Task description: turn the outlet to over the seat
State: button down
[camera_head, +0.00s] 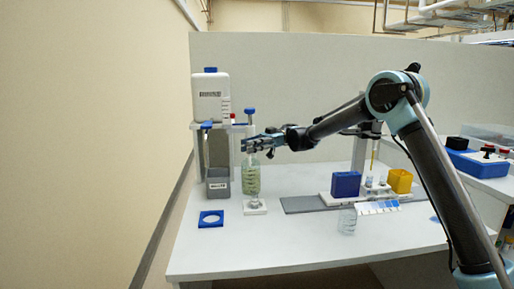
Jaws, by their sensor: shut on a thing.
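My gripper (257,145) reaches in from the right and is shut at the upper part of a dispenser (252,180), a clear, green-tinted upright vessel with a blue knob above it. What lies between the fingers is hidden; I take it to be the outlet, but its direction is too small to tell. The dispenser stands on a white base (262,211). A blue square plate with a pale round middle (202,222), which looks like the seat, lies on the table left of that base, apart from my gripper.
A white canister (208,105) stands on a raised grey stand behind left, above a grey labelled box (218,193). Blue (346,184) and yellow (400,181) boxes and a clear jar (347,221) are to the right. The table front (250,250) is clear.

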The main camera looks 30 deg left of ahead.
jog(key=shift+w+a, duration=0.1)
jog(key=shift+w, duration=0.05)
jog(key=c, duration=1.5)
grip_release()
jog(key=shift+f, duration=0.15)
notch_tip(320, 180, up, 10)
